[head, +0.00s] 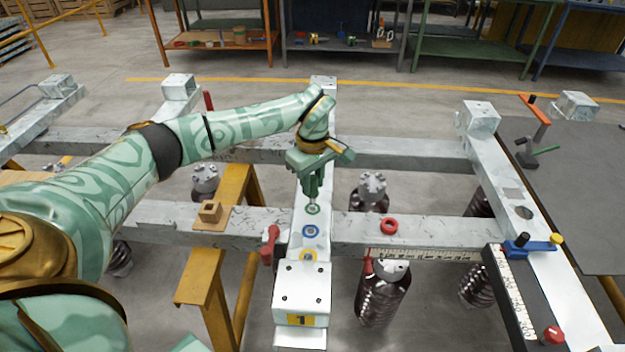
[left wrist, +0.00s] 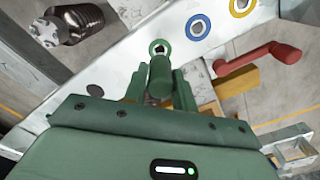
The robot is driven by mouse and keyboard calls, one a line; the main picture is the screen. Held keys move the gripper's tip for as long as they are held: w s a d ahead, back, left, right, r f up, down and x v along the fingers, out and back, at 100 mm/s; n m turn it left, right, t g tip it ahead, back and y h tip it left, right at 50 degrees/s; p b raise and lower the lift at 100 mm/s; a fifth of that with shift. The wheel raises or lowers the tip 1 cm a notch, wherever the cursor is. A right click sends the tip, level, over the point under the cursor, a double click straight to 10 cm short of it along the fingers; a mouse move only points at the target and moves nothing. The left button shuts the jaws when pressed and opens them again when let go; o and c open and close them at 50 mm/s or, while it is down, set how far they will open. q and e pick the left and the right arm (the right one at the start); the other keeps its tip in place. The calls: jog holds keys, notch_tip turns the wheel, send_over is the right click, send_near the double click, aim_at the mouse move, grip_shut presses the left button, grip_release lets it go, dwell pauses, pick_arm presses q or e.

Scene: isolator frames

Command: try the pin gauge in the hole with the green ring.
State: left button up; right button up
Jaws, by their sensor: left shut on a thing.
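The green ring (head: 313,209) marks a hole in the pale beam running away from me. My left gripper (head: 312,188) is above it and shut on the pin gauge (left wrist: 160,76), whose green round handle shows between the fingers in the left wrist view. The thin pin points down at the green ring (left wrist: 159,47). Its tip meets the ring in the picture; I cannot tell whether it is inside the hole. The blue ring (head: 311,231) and the yellow ring (head: 309,256) lie nearer me on the same beam. My right gripper is not in view.
A red handle (head: 270,246) stands beside the beam, left of the yellow ring. Dark ribbed isolators (head: 382,295) stand below the frame.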

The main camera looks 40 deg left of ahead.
aim_at(312, 196)
pick_arm(q)
jog(key=shift+f+b, duration=0.9)
jog(key=shift+f, duration=1.8)
jog(key=shift+r, duration=0.1)
dwell(0.6)
jog(key=shift+r+p, duration=2.8)
jog(key=shift+r, duration=0.9)
